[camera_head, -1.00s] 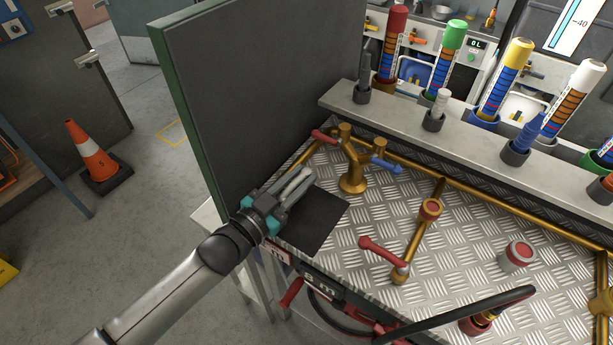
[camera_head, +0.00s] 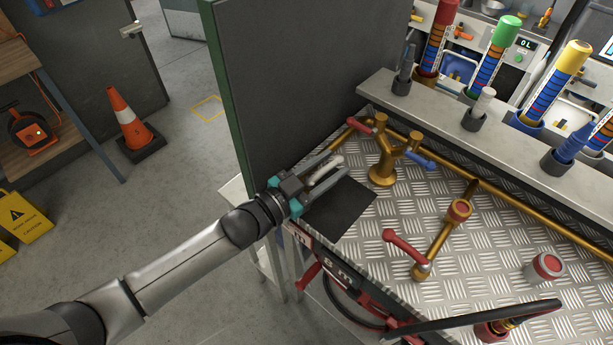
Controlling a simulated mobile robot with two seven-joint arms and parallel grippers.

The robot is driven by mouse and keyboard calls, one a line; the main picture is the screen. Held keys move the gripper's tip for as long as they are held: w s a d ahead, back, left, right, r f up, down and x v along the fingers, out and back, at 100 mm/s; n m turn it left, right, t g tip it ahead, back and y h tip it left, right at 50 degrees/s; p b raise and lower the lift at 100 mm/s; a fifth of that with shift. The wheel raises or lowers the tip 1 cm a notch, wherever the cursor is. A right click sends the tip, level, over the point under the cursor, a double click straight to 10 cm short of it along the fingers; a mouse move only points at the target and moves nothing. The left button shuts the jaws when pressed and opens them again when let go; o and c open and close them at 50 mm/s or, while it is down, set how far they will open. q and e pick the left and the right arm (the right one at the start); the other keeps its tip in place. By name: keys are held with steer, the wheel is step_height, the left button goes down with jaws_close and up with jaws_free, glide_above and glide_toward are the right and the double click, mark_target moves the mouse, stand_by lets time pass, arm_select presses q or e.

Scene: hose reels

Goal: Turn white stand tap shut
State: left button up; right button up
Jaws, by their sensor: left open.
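My left gripper (camera_head: 325,171) reaches in over the left edge of the tread-plate bench, above a black mat. It is open. A pale, white lever-like piece (camera_head: 327,170) shows between its fingers; I cannot tell whether the fingers touch it. The tap body under that piece is hidden by the gripper. A brass stand (camera_head: 384,165) rises just right of the fingers, with a red lever (camera_head: 359,125) on its left and a blue lever (camera_head: 420,160) on its right. My right gripper is out of view.
A tall dark panel (camera_head: 300,90) stands close behind the gripper. Another red lever (camera_head: 405,250) sits on a brass pipe to the right. A black mat (camera_head: 340,211) lies below. Colour-capped tubes stand along the back ledge (camera_head: 440,110). A traffic cone (camera_head: 127,120) stands on the floor.

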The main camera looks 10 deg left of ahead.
arm_select(q)
steer(key=p+v, duration=0.1)
steer(key=v, duration=1.3)
steer(key=shift+s+a, duration=0.25)
steer(key=shift+s, duration=0.1)
